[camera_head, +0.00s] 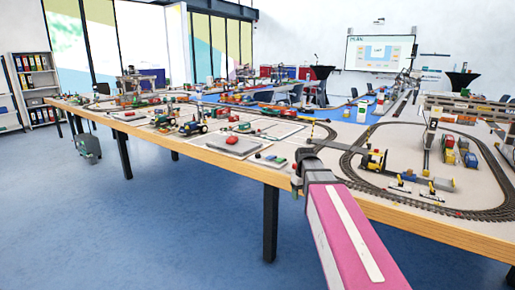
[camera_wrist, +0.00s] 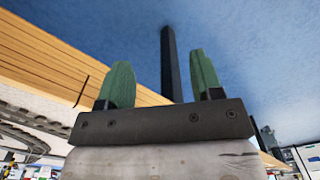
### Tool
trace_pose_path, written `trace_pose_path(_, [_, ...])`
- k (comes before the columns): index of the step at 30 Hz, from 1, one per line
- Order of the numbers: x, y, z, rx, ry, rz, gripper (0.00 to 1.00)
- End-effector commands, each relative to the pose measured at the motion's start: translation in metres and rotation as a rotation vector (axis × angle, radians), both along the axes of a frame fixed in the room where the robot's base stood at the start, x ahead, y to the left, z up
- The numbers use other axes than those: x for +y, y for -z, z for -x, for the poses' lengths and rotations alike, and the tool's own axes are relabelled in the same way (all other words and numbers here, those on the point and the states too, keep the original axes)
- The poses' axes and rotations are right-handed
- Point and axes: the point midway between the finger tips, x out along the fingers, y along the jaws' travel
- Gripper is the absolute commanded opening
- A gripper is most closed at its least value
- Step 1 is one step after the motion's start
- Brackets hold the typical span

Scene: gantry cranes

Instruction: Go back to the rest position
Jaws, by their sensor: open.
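In the wrist view my gripper (camera_wrist: 162,82) has its two green fingers spread apart, with nothing between them. Past the fingers, the table edge (camera_wrist: 40,50), a dark table leg (camera_wrist: 170,65) and the blue floor show. In the head view my pink arm reaches up from the lower right to the front edge of the long table (camera_head: 230,162). The gripper fingers are hidden or too small to make out in that view.
A shelf with binders (camera_head: 35,85) stands at the left. The blue floor (camera_head: 150,220) before the table is clear.

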Motion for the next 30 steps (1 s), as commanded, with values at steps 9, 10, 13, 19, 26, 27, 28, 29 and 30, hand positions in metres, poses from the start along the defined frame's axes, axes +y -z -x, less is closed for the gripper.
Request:
trace_pose_path(9, [0.000,0.099,0.072,0.003,0.158,0.000,0.60])
trace_pose_path(10, [0.000,0.107,0.079,0.004,0.173,0.000,0.60])
trace_pose_path(13, [0.000,0.132,0.102,0.002,0.222,0.000,0.60])
trace_pose_path(19, [0.000,0.168,0.138,0.000,0.301,-0.001,0.60])
trace_pose_path(26, [0.000,0.183,0.153,-0.004,0.339,-0.001,0.60])
trace_pose_path(27, [0.000,0.183,0.153,-0.004,0.339,-0.001,0.60])
trace_pose_path(28, [0.000,0.183,0.153,-0.004,0.339,-0.001,0.60])
trace_pose_path(29, [0.000,0.183,0.153,-0.004,0.339,-0.001,0.60])
trace_pose_path(30, [0.000,0.183,0.153,-0.004,0.339,-0.001,0.60])
